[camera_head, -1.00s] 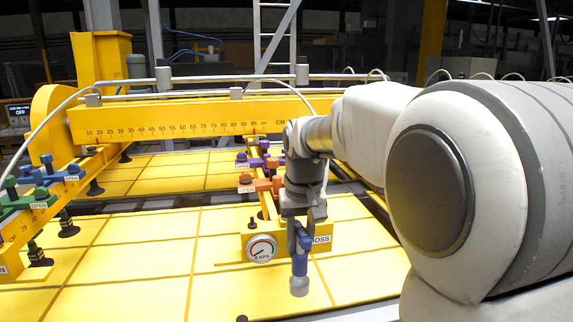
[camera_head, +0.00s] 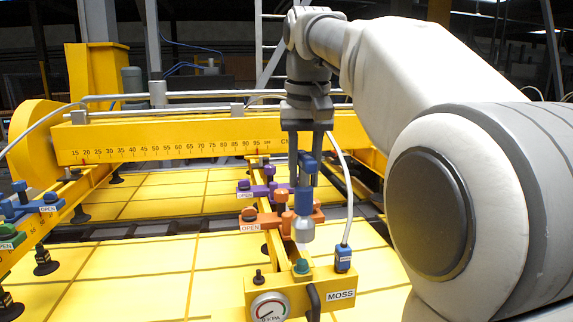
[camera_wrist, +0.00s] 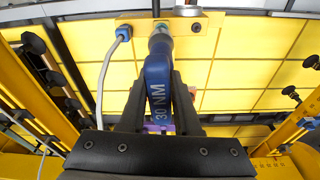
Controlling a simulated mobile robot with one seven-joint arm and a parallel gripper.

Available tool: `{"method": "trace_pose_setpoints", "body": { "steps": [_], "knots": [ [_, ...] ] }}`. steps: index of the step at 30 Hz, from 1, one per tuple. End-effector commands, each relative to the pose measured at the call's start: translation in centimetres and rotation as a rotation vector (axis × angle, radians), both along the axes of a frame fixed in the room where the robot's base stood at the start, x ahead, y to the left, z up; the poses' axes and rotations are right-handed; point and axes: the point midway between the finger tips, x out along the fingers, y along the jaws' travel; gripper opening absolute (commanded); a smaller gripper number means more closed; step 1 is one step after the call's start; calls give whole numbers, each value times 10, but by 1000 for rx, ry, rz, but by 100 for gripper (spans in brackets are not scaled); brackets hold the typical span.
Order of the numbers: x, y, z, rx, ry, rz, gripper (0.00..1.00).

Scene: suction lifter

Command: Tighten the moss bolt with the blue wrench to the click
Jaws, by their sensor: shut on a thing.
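The blue wrench (camera_head: 304,200) has a silver socket (camera_head: 303,231) at its lower end and hangs upright. My gripper (camera_head: 305,172) is shut on its blue body. In the wrist view, the wrench (camera_wrist: 157,85) reads "30 NM" between my gripper's fingers (camera_wrist: 158,100). The green moss bolt (camera_head: 301,267) stands on the yellow block (camera_head: 290,290) labelled MOSS. In the head view the socket shows above the bolt, with a gap between them.
A pressure gauge (camera_head: 269,310) sits on the block's front. A blue connector (camera_head: 343,259) with a grey cable rises at its right. Orange (camera_head: 262,221) and purple (camera_head: 258,190) valves lie behind the wrench on the yellow beam. Yellow panels spread below.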

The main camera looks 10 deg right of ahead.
Motion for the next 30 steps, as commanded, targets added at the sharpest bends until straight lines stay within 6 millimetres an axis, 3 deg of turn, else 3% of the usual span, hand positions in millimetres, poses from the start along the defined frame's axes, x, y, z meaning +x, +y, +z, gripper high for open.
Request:
{"method": "trace_pose_setpoints", "body": {
  "steps": [21, 30],
  "knots": [
    [-1, 0, 3, -1, -5, -67, 0],
    [-1, 0, -25, -1, -5, -74, 0]
  ]
}}
